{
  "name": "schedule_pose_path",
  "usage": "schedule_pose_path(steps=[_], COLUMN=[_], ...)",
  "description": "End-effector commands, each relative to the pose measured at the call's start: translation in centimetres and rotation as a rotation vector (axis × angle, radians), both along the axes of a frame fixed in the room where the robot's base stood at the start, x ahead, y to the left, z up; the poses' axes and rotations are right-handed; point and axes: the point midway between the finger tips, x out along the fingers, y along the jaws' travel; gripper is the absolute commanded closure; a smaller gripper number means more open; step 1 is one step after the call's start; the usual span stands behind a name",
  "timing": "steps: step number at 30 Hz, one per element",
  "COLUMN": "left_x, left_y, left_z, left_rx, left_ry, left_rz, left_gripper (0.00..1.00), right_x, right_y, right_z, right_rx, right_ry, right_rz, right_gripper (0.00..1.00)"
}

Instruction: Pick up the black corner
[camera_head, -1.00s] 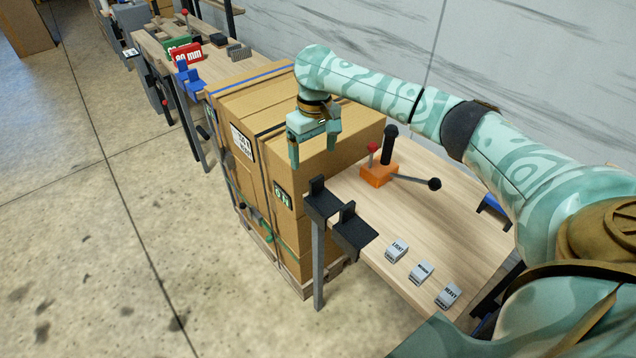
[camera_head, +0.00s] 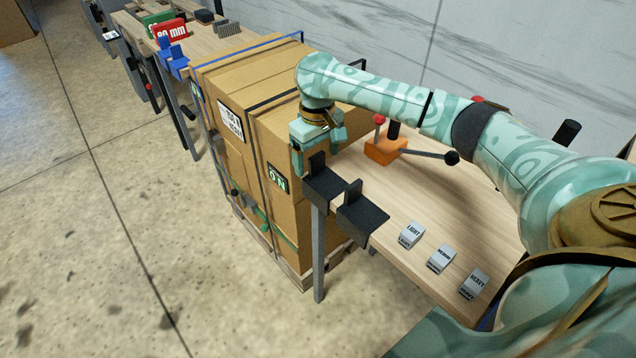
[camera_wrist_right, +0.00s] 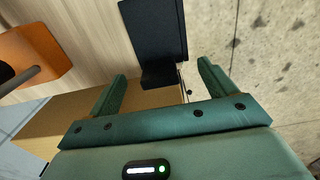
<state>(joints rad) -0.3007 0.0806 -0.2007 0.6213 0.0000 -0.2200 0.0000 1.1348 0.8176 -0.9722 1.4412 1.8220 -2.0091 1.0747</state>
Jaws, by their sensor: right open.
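Two black corners sit at the near left edge of the wooden table, side by side. The first black corner (camera_head: 324,188) is by the stacked boxes; the second black corner (camera_head: 364,214) is just right of it. My right gripper (camera_head: 316,158) is open, right behind the first corner, which overlaps it in the head view. In the right wrist view a black corner (camera_wrist_right: 155,40) lies just beyond the open fingers of the right gripper (camera_wrist_right: 160,75), its upright part near the gap between them. Nothing is held. My left gripper is not in view.
Large strapped cardboard boxes (camera_head: 270,140) on a pallet stand left of the table (camera_head: 430,205). An orange lever base (camera_head: 385,150) with levers is behind the corners. Grey blocks labelled LIGHT (camera_head: 410,235) and HEAVY (camera_head: 474,284) lie along the near edge. Open floor is at left.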

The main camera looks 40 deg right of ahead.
Motion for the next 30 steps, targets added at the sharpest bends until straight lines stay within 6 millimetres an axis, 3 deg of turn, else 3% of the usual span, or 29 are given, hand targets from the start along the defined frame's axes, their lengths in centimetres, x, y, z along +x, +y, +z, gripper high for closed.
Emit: schedule_pose_path(steps=[1, 3, 11, 16, 26, 30], left_x=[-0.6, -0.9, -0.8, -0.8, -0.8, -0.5], left_y=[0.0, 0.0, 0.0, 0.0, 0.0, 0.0], left_z=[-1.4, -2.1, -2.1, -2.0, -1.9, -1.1], left_rx=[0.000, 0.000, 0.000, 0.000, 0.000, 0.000], left_ry=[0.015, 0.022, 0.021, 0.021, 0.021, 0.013], left_rz=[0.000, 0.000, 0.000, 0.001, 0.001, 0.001], left_gripper=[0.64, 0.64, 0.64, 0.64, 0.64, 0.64], right_x=[-0.2, -0.2, -0.1, -0.1, -0.1, -0.1], right_y=[0.1, 0.1, 0.1, 0.1, -0.1, -0.1], right_z=[-2.1, -3.2, -3.0, -3.0, -2.8, -1.7], right_rx=[-0.001, 0.000, 0.000, -0.001, -0.004, -0.005], right_ry=[0.010, 0.010, 0.002, 0.002, 0.000, -0.002], right_rz=[0.002, 0.002, 0.001, 0.001, 0.000, -0.001], right_gripper=[0.16, 0.16, 0.16, 0.59, 0.59, 0.59])
